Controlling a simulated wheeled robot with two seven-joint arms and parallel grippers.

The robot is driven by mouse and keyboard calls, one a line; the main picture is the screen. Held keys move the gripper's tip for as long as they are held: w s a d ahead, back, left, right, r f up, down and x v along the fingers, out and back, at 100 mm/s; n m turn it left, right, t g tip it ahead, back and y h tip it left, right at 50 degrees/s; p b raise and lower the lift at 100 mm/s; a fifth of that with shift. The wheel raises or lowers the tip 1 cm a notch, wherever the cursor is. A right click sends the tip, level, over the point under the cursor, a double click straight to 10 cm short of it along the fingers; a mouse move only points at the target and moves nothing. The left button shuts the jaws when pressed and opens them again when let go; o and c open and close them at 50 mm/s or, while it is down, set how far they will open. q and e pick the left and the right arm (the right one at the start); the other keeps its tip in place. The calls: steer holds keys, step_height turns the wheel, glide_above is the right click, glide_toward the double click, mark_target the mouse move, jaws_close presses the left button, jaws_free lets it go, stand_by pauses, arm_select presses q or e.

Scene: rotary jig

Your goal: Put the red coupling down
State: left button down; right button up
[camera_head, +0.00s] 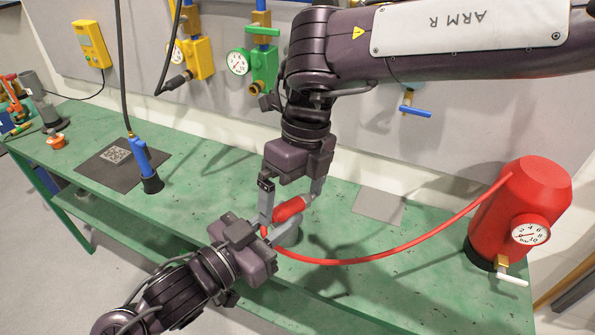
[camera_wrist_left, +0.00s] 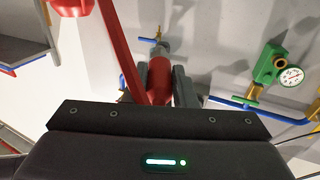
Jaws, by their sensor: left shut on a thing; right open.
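The red coupling (camera_head: 289,208) is a short red cylinder near the middle of the head view, above the green bench (camera_head: 215,190). My left gripper (camera_head: 279,225), coming from the lower left, is shut on it. In the left wrist view the coupling (camera_wrist_left: 159,80) sits between the fingers, with a grey end beyond it. A red hose (camera_head: 370,258) runs from it to the red tank (camera_head: 493,225). My right gripper (camera_head: 291,204) is open, its fingers on either side of the coupling as seen from the head. Whether they touch it I cannot tell.
A blue tool (camera_head: 142,157) stands on a dark mat (camera_head: 100,166) at the left. A grey plate (camera_head: 379,206) lies right of the grippers. Valves with gauges, such as a green one (camera_head: 262,68), line the back wall. The bench between mat and grippers is mostly clear.

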steer(key=shift+s+f, duration=0.1)
steer(key=shift+f, duration=0.3)
steer(key=shift+c, duration=0.3)
steer(key=shift+a, duration=0.1)
steer(key=c, duration=0.5)
arm_select(q)
steer(key=c, duration=1.1)
jaws_free()
arm_select(e)
steer(key=shift+c, duration=0.7)
